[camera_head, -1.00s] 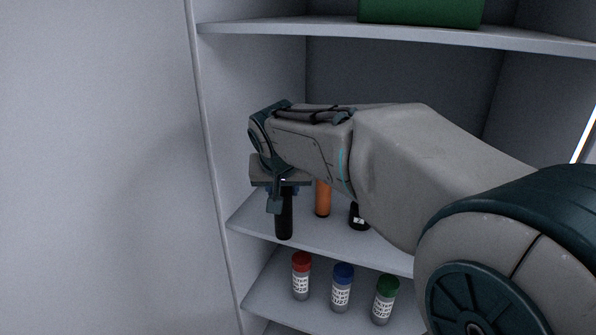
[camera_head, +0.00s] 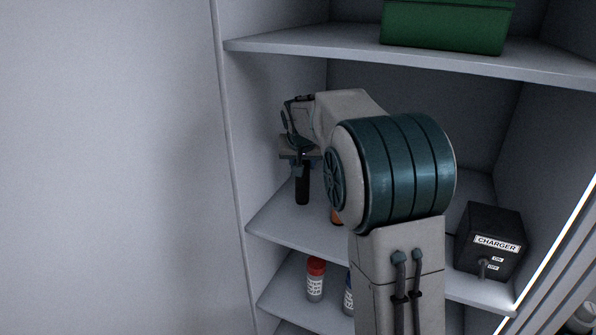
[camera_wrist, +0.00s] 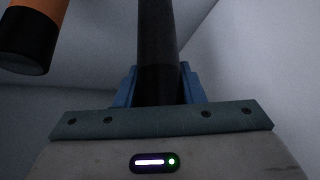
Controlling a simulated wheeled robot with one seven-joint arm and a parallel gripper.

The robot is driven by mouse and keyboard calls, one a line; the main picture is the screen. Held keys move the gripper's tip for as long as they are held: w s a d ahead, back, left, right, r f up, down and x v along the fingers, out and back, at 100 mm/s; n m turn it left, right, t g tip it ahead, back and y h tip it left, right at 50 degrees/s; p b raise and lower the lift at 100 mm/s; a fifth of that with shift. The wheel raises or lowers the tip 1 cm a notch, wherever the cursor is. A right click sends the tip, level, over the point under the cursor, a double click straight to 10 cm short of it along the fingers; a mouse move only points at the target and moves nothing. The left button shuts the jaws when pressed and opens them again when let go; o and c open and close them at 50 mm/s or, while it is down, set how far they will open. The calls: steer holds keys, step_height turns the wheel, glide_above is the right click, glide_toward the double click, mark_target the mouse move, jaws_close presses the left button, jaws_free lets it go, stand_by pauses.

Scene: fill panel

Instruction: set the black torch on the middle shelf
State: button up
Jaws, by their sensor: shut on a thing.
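My gripper (camera_head: 299,170) is shut on the black torch (camera_head: 302,190), which hangs upright below the jaws at the left side of the cabinet. The torch's lower end is over the middle shelf (camera_head: 275,226); I cannot tell whether it touches the surface. In the wrist view the torch (camera_wrist: 158,40) runs straight out between the blue fingers (camera_wrist: 158,88). An orange torch with a black end (camera_wrist: 30,35) stands beside it, apart from it. My arm mostly hides the orange torch (camera_head: 337,216) in the head view.
A black charger box (camera_head: 490,242) stands at the shelf's right end. A green box (camera_head: 447,25) is on the shelf above. Red-capped (camera_head: 316,280) and blue-capped (camera_head: 348,298) jars are on the shelf below. The cabinet's side wall is close on the left.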

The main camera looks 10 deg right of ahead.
mark_target(302, 184)
steer(key=shift+s+f, duration=0.1)
steer(key=shift+f, duration=1.55)
steer(key=shift+f, duration=0.2)
steer(key=o, duration=1.2)
steer(key=shift+r, duration=0.1)
